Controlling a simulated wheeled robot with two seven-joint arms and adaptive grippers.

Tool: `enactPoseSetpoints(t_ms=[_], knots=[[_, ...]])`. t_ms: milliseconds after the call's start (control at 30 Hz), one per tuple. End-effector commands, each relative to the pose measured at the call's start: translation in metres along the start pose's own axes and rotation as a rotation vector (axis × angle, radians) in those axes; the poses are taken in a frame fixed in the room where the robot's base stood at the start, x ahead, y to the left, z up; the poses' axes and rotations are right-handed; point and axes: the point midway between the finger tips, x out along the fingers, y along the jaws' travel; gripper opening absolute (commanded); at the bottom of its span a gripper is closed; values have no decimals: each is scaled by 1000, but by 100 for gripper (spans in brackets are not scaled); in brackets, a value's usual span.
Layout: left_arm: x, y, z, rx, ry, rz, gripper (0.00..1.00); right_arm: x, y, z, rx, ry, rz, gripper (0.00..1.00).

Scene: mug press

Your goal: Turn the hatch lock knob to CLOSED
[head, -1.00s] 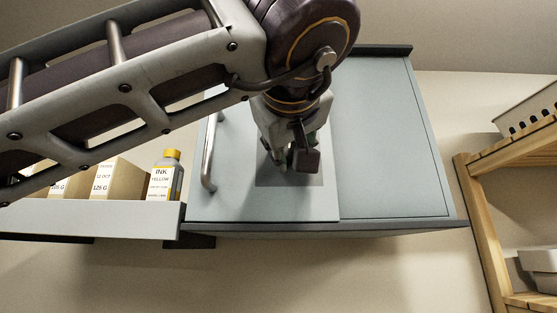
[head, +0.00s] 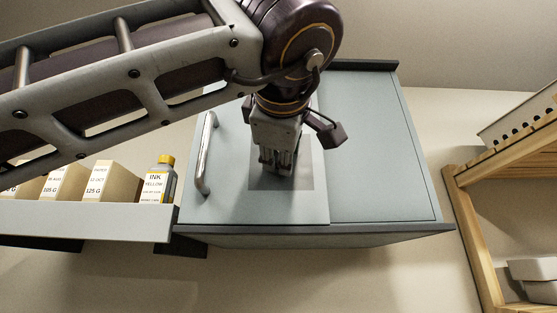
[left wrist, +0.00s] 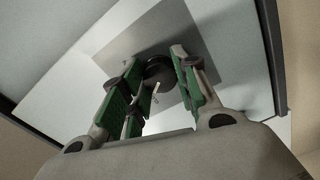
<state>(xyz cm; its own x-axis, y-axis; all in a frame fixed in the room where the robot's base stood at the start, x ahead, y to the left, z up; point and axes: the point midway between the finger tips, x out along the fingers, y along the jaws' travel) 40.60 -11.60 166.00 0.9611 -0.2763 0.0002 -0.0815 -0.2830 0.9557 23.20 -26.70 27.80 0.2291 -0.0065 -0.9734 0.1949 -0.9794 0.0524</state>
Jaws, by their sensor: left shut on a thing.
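The hatch lock knob (left wrist: 159,71) is a dark round piece on a grey square plate, seen in the left wrist view between my green-padded fingers. A small pale mark or pointer shows beside it. My left gripper (head: 277,168) is shut on the knob, and its fingers (left wrist: 160,90) stand on both sides of it in the left wrist view. In the head view the gripper hides the knob. The hatch (head: 235,205) is a pale blue-grey panel with a metal bar handle (head: 205,155) at its left. I cannot read any CLOSED label. My right gripper is not in view.
A shelf (head: 90,220) at the left holds boxes (head: 110,182) and a yellow-capped ink bottle (head: 159,180), close to the cabinet. A wooden rack (head: 470,220) with white bins stands at the right. The cabinet front (head: 375,150) right of the hatch is clear.

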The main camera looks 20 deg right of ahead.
Motion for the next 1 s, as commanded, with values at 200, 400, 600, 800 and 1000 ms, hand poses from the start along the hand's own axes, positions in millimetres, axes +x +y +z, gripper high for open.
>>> enactPoseSetpoints(t_ms=[200,400,600,800,1000], knots=[[0,-1,0,-87,0,0,6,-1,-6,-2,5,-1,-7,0],[0,0,0,-117,0,-1,6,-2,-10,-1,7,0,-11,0],[0,0,0,-120,0,-1,6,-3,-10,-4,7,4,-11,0],[0,0,0,-119,0,-2,37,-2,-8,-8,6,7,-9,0],[0,0,0,-118,0,-1,53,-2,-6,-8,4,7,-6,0]])
